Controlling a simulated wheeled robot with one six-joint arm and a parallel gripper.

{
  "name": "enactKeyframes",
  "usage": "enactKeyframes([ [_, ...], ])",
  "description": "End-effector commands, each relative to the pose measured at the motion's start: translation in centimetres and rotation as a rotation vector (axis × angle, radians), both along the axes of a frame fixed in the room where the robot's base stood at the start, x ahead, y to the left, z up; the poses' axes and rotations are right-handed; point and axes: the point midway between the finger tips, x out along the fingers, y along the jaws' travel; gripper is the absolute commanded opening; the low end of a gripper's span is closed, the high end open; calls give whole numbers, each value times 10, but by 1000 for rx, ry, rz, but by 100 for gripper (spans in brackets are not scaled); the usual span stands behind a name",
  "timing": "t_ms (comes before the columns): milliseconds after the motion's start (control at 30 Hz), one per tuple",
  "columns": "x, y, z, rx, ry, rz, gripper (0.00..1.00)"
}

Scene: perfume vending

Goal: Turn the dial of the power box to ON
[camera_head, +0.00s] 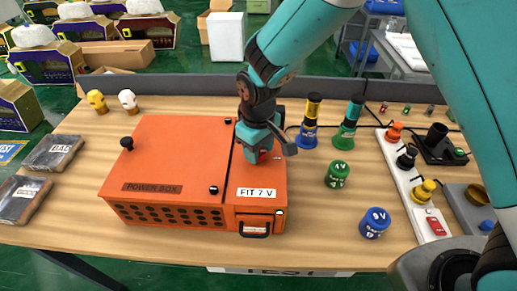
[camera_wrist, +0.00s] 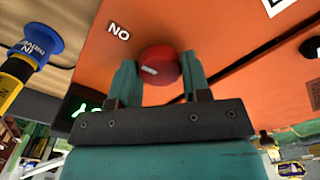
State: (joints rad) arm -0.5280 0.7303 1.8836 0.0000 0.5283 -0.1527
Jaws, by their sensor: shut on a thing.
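The orange power box (camera_head: 165,160) stands on the wooden table, with a "POWER BOX" label and a "FIT 7 V" label on top. My gripper (camera_head: 264,155) is over the right part of its top, pointing down. In the wrist view my gripper (camera_wrist: 158,82) has its two teal fingers on either side of the red dial (camera_wrist: 160,64), shut on it. A white mark on the dial points to the lower left in that view. A white label (camera_wrist: 118,32) reading "NO" or "ON" lies beside the dial. In the head view my gripper mostly hides the dial.
A green piece (camera_head: 337,174) and a blue piece (camera_head: 375,222) stand nearer. A white strip (camera_head: 410,185) with coloured plugs lies further right.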

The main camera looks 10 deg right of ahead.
Motion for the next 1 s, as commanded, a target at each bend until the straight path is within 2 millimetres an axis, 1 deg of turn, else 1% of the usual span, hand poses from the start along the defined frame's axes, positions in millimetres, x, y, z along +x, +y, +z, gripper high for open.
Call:
enactKeyframes([
  [300,1,0,1,2,-4,-93,20],
  [767,1,0,1,2,-4,-105,20],
  [800,1,0,1,2,-4,-105,48],
  [900,1,0,1,1,-3,-105,69],
  [1000,1,0,1,1,-2,-104,69],
])
